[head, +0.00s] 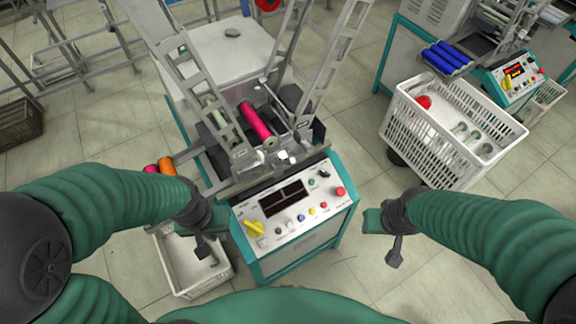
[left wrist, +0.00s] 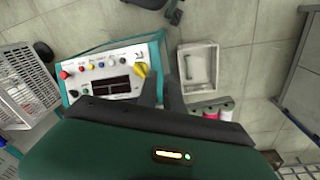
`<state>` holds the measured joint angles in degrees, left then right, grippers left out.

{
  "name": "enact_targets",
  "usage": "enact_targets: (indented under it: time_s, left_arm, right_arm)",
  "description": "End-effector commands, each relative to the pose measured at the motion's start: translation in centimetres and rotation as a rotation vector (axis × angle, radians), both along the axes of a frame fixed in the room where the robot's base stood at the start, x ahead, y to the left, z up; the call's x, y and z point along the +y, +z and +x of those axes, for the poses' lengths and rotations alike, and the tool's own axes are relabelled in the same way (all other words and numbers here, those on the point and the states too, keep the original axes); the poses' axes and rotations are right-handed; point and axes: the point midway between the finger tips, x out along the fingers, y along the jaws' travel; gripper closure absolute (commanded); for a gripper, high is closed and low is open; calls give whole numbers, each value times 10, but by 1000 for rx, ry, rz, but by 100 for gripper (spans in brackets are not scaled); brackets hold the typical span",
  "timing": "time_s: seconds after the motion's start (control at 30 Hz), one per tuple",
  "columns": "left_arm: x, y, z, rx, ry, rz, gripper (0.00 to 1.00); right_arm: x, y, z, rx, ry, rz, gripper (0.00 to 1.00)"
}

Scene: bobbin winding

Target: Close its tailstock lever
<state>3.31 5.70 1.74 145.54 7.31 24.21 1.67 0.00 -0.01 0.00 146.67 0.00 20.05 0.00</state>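The winding machine (head: 290,215) stands in the middle of the head view, with a magenta bobbin (head: 255,123) mounted between its frame rails. A thin grey upright part (head: 266,88) stands by the bobbin's far end; I cannot tell whether it is the tailstock lever or how it is set. My left gripper (head: 210,243) is in front of the panel's left side, well short of the bobbin. In the left wrist view its two dark fingers (left wrist: 159,75) are apart with nothing between them. My right gripper (head: 384,238) hangs right of the panel, apparently empty; its finger gap is unclear.
The panel has a yellow knob (head: 254,228) and a red button (head: 339,191). A white bin (head: 172,275) sits on the floor at lower left. A white crate (head: 425,130) stands at right, near a second machine (head: 515,75). Orange spools (head: 167,165) are left of the machine.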

Motion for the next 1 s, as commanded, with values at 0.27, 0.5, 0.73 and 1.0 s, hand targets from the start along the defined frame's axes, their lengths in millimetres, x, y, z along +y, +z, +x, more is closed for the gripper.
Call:
enact_targets:
  time_s: [0.27, 0.5, 0.73, 1.0]
  left_arm:
    - [-94, -87, -77, 713, 778, -458, 100]
    - [-171, -81, -6, 1323, 1464, -1062, 100]
    - [-136, -89, 96, 1687, 1876, -1629, 100]
    - [-116, -95, 118, -1708, -1912, 1740, 100]
  right_arm:
    - [0, -37, 0, 1, 0, 0, 64]
    - [0, -64, 0, 0, 0, 0, 64]
    - [0, -79, 0, 1, 0, 0, 64]
    - [0, -80, 0, 0, 0, 0, 64]
